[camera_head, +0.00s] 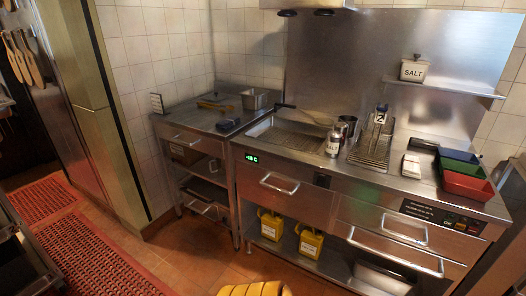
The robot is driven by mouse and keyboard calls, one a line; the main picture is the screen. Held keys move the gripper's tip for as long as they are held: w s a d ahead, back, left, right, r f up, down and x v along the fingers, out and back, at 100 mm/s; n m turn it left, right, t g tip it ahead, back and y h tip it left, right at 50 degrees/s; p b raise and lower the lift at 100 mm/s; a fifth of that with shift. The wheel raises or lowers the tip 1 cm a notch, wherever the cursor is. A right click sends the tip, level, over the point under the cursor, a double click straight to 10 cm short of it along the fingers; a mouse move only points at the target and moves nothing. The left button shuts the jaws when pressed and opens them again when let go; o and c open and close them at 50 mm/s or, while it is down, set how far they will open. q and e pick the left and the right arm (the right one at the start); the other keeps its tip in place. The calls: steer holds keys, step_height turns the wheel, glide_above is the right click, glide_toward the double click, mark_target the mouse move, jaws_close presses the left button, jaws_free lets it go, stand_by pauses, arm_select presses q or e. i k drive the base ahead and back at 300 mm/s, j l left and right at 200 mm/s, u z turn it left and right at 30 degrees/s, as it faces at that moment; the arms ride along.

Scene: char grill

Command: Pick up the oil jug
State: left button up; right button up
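Two yellow jugs with white labels stand upright on the low shelf under the grill counter. The left yellow jug (270,224) is a little farther left on the shelf, and the right yellow jug (310,241) stands beside it with a gap between. The label text is too small to read, so I cannot tell which is the oil jug. Neither of my grippers is in view.
The steel counter (330,174) holds a shaker bottle (333,144), a wire rack (370,148) and coloured trays, including a red tray (468,184). Closed drawers (285,190) overhang the jugs. Red mats (90,255) cover floor at left. A ribbed yellow object (255,289) shows at the bottom edge.

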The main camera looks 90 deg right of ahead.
mark_target(311, 241)
steer(key=z, duration=1.4)
steer(key=k+z, duration=0.1)
steer(key=z, duration=1.3)
steer(key=k+z, duration=0.1)
steer(key=z, duration=0.35)
steer(key=i+j, duration=0.35)
steer(key=i, duration=0.2)
steer(key=i+j, duration=0.35)
steer(key=i, duration=0.25)
steer(key=i+j+z, duration=0.1)
steer(key=i+j, duration=0.2)
steer(key=i, duration=0.25)
